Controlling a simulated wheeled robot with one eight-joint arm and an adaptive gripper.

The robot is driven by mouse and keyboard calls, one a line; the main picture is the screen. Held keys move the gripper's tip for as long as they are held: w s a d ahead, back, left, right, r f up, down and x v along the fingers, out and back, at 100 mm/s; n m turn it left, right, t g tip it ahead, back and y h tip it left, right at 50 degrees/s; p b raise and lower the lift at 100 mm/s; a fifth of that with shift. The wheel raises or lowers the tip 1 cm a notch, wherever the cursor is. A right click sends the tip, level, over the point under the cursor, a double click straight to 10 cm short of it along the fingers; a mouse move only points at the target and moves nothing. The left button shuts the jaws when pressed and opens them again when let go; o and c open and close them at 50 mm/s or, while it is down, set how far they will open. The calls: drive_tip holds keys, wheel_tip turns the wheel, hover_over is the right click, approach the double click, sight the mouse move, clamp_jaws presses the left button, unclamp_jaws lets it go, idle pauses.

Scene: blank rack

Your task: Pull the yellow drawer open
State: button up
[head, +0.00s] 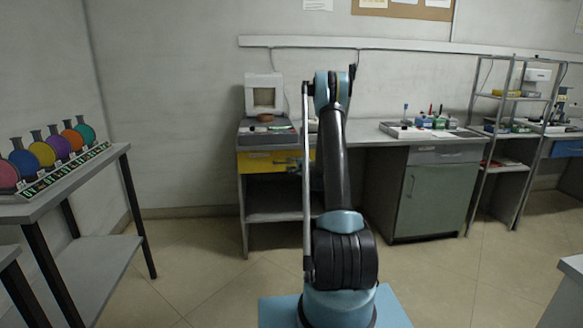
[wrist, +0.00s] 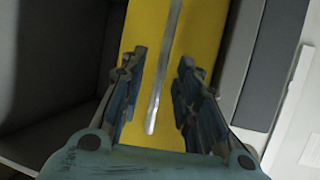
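The yellow drawer (head: 262,162) sits under the grey worktop of the left bench, and its front looks flush with the bench in the head view. Its yellow front (wrist: 192,42) fills the middle of the wrist view. A long silver bar handle (wrist: 163,75) runs down that front. My gripper (wrist: 158,85) is open, with one finger on each side of the handle's lower part and gaps between. I cannot tell how deep the fingers reach around it.
A box-shaped device (head: 264,95) stands on the bench above the drawer. An open shelf (head: 275,215) lies below. A green-grey cabinet (head: 432,197) stands right of my arm. A side table (head: 75,185) with coloured discs is at the left. The floor between is clear.

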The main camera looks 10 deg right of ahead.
drive_tip(key=shift+x, duration=0.75)
drive_tip(key=shift+c, duration=0.2)
clamp_jaws()
drive_tip(key=shift+s+d, duration=0.1)
drive_tip(key=shift+d, duration=0.2)
